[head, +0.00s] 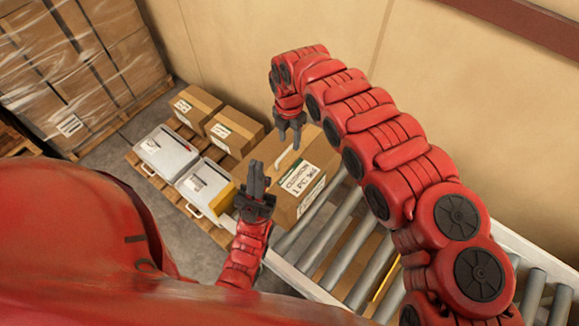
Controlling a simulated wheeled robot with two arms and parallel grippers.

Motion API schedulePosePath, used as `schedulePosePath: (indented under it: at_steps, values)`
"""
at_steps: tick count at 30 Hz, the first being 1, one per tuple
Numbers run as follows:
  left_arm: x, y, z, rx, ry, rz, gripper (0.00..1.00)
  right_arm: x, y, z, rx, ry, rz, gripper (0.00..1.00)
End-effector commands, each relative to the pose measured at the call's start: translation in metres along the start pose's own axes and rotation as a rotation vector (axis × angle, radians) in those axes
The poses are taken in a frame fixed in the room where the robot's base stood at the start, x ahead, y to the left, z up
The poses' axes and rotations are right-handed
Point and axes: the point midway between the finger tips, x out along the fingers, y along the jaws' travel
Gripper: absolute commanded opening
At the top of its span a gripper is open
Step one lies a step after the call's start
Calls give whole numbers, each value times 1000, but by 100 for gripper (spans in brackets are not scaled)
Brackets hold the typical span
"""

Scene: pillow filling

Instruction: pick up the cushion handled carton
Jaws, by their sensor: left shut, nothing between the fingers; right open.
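The cushion handled carton (288,196) is a brown box with a white label reading "CUSHION 1 PC" and a pale handle on its top. It stands near the upper end of the roller conveyor. My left gripper (256,168) is shut and empty, in front of the carton's left part in this view. My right gripper (289,133) is open, its fingers pointing down over the far part of the carton's top. Whether either gripper touches the carton is hard to tell. Part of the carton's left side is hidden behind my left gripper.
The conveyor rollers (352,262) run down to the right. Left of the carton, a wooden pallet (150,172) holds two brown boxes (233,133) and white bins (166,152). Stacked, wrapped cartons (75,65) stand at upper left. A tan wall (320,25) is behind.

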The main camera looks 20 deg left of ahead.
Motion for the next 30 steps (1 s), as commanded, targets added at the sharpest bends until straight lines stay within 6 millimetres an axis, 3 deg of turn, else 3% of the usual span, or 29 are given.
schedulePosePath:
  at_steps: [8, 13, 17, 28, 30]
  values:
    - [14, -1, -2, 0, 0, 0, 0, 15, 2, -4, -1, 2, 1, 47]
    - [26, -1, -4, 0, 0, 0, 0, 34, 3, -6, 1, 1, 1, 47]
    - [21, -1, -4, 0, 0, 0, 0, 51, 4, -7, 1, 3, 3, 47]
    - [21, -1, -4, 0, 0, 0, 0, 57, 3, -4, 2, -1, 3, 47]
    - [21, -1, -4, 0, 0, 0, 0, 57, 3, -4, 2, -1, 3, 34]
